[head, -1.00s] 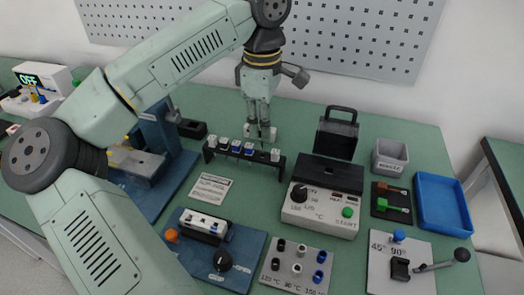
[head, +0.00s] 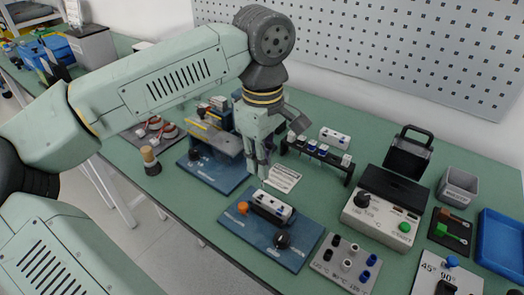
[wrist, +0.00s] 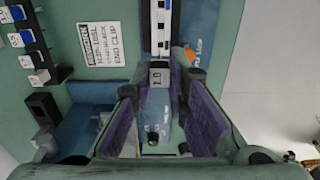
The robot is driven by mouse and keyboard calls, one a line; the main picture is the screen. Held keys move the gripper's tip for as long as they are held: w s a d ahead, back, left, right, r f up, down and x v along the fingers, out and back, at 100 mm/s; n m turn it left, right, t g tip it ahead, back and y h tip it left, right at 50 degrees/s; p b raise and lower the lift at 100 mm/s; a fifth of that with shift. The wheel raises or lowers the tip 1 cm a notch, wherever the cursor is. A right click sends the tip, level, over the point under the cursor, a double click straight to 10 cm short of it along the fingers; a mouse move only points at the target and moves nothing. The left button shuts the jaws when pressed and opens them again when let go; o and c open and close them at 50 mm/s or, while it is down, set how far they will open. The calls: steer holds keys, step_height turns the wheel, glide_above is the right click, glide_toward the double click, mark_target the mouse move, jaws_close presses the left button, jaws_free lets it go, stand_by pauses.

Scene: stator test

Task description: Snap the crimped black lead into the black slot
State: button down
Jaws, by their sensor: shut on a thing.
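My gripper (head: 262,166) hangs over the bench between the press-like blue tool and the blue fixture. In the wrist view its fingers (wrist: 160,78) are shut on a small light-grey block marked 1.0 (wrist: 156,76). Whether this block carries the crimped black lead I cannot tell. The blue fixture (head: 236,226) holds a white housing (head: 272,205) with dark openings; it also shows as a white strip with black slots (wrist: 164,30) ahead of the fingers. The held block is apart from the housing. Which opening is the black slot is too small to tell.
A black rack (head: 347,177) with several labelled pieces stands behind and right, with a gap in its row. A printed card (head: 283,178) lies beside my gripper. The fixture has an orange knob (head: 243,207) and a black knob (head: 283,241). A heater box (head: 372,226) stands right.

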mark_target(262, 181)
steer(key=shift+f+b, duration=0.65)
steer(key=shift+f, duration=0.4)
steer(key=shift+f+b, duration=0.75)
steer(key=shift+b, duration=0.25)
stand_by(0.7)
steer(key=shift+f+b, duration=0.55)
steer(key=shift+f+b, duration=0.6)
steer(key=shift+f, duration=0.1)
stand_by(0.4)
steer(key=c, duration=1.5)
jaws_free()
